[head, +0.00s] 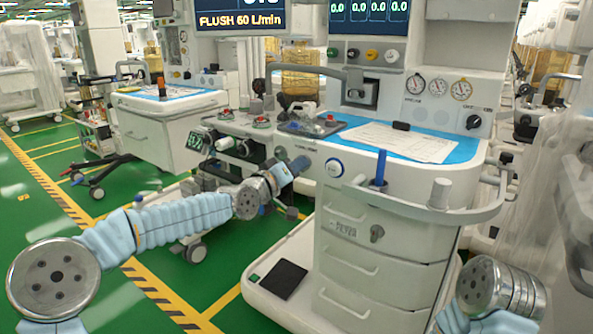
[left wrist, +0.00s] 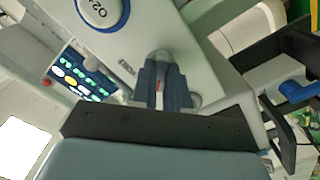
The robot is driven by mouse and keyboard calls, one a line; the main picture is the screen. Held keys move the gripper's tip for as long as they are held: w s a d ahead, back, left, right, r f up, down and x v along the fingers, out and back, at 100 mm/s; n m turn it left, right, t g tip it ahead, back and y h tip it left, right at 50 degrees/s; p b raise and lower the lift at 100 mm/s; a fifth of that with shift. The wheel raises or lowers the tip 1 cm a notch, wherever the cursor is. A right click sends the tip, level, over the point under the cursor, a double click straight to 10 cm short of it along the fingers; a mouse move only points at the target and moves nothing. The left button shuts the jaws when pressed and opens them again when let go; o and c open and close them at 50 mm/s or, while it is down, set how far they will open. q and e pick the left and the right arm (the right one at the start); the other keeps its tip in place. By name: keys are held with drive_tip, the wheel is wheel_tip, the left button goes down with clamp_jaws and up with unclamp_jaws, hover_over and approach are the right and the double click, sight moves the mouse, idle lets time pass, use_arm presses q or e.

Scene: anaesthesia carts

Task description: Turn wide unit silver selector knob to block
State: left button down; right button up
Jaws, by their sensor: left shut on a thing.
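My left gripper (head: 300,164) is at the front left face of the wide white unit (head: 410,188), left of the round blue-ringed O2 button (head: 334,168). In the left wrist view my left gripper (left wrist: 161,68) has its dark fingers close together against the unit's white panel. They are shut on the silver selector knob (left wrist: 158,56), of which only a small grey part shows between the tips. The fingers hide most of the knob, so its setting cannot be read. My right arm shows at the lower right of the head view, but its gripper is out of frame.
A blue cylinder (head: 381,169) and a grey one (head: 440,193) stand at the front rail (head: 420,212). A lit green and yellow display (left wrist: 82,73) is beside the fingers in the wrist view. A second, narrower cart (head: 165,117) stands behind left. Green floor (head: 120,195) is open at left.

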use_arm(q)
drive_tip(key=shift+n, duration=0.4)
drive_tip(key=c, duration=1.1)
unclamp_jaws()
drive_tip(key=shift+a, duration=0.1)
drive_tip(key=shift+b+v, duration=1)
drive_tip(key=shift+v, duration=5.9)
